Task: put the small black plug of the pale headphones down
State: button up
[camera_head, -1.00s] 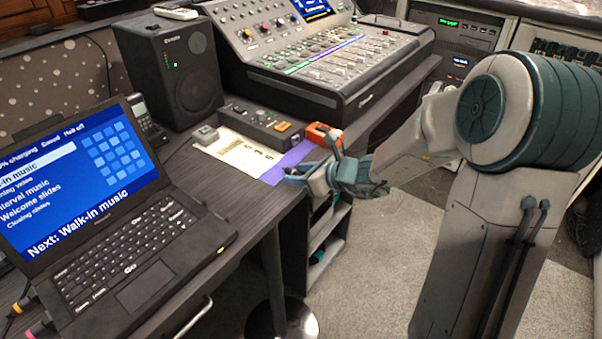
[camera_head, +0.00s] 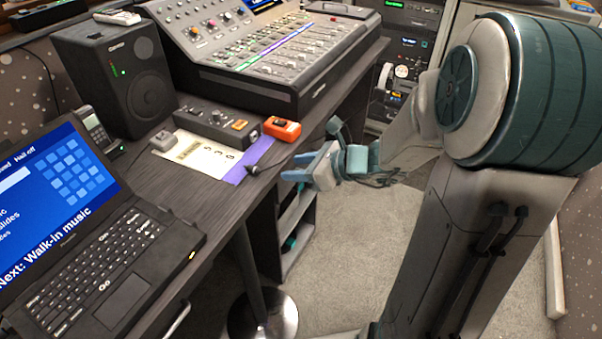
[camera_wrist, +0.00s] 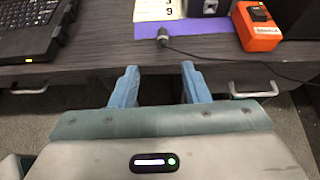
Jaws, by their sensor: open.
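The small black plug (camera_head: 253,169) lies on the desk near its front edge, at the border of a purple strip (camera_head: 240,173). In the wrist view the plug (camera_wrist: 163,38) lies beyond the fingertips, against the purple strip, with a thin dark cable trailing right. My gripper (camera_head: 293,168) is open and empty, just off the front edge of the desk and apart from the plug. The wrist view shows its two blue fingers (camera_wrist: 159,68) spread with nothing between them. I cannot make out the pale headphones.
An orange device (camera_head: 283,128) stands behind the plug, beside a dark button box (camera_head: 212,124). A laptop (camera_head: 110,265) is at the left front. A speaker (camera_head: 118,72) and a mixing console (camera_head: 265,50) stand farther back. Open floor lies right of the desk.

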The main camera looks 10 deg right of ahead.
jog(key=s+n+g+h, duration=0.6)
jog(key=s+n, duration=0.9)
jog(key=n, duration=0.3)
jog(key=s+d+r+n+h, duration=0.1)
jog(key=s+d+n+h, duration=0.2)
jog(key=d+n, duration=0.3)
jog(key=shift+d+r+n+h, duration=0.15)
jog(key=shift+d+n+h, duration=0.05)
jog(key=shift+n+h, duration=0.35)
notch_tip(320, 180, up, 17)
jog(key=t+p, duration=0.1)
jog(key=p, duration=1.4)
jog(key=shift+a+r, duration=0.15)
jog(key=shift+a, duration=0.1)
